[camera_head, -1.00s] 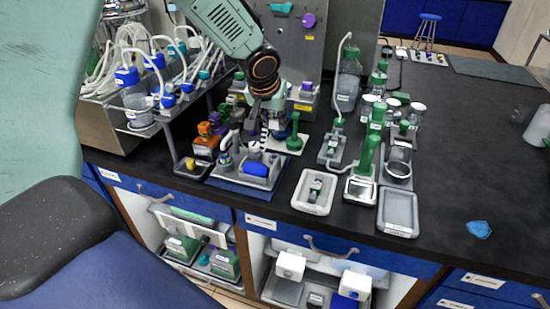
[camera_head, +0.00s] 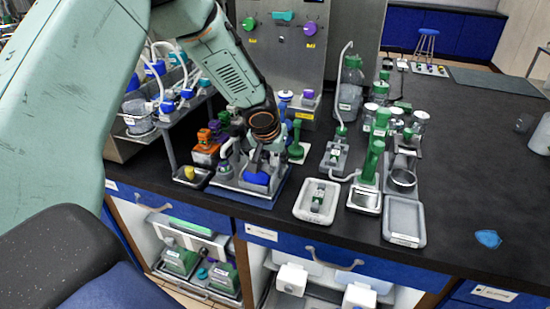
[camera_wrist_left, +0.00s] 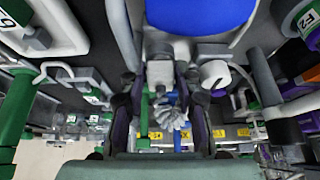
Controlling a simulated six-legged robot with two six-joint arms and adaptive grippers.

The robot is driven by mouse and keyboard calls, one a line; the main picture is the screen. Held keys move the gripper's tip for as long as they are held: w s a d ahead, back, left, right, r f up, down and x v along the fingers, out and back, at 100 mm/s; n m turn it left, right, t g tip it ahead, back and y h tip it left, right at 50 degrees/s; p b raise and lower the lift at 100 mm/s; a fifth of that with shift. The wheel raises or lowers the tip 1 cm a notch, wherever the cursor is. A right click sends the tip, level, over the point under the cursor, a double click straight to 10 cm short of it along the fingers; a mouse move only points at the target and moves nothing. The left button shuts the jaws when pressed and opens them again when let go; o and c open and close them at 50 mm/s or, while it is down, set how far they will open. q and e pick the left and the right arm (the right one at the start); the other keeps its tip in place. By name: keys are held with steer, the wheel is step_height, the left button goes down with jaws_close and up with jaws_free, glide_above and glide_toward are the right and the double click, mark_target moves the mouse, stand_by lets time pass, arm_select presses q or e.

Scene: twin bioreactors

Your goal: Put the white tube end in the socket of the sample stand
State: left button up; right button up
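My left gripper (camera_head: 258,155) is low over the sample stand (camera_head: 238,184), a grey unit with a blue part on a blue base. In the left wrist view, the fingers (camera_wrist_left: 162,95) stand apart on either side of a grey block and a ribbed grey piece; no firm grip shows. A white tube (camera_head: 228,146) curves beside the stand, left of the gripper. In the wrist view a white cylindrical end (camera_wrist_left: 213,73) lies right of the fingers; I cannot tell whether it belongs to that tube. The socket cannot be made out behind the gripper. My right gripper is out of view.
An orange-topped unit (camera_head: 205,152) stands close left of the stand, and a green-handled piece (camera_head: 296,143) close right. Trays (camera_head: 404,220) and bottles (camera_head: 351,85) fill the bench further right. A metal panel (camera_head: 350,20) rises behind. The right part of the bench is mostly clear.

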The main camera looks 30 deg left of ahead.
arm_select(q)
steer(key=o, duration=0.3)
steer(key=shift+a, duration=0.1)
steer(key=shift+r, duration=0.1)
steer(key=v, duration=1.2)
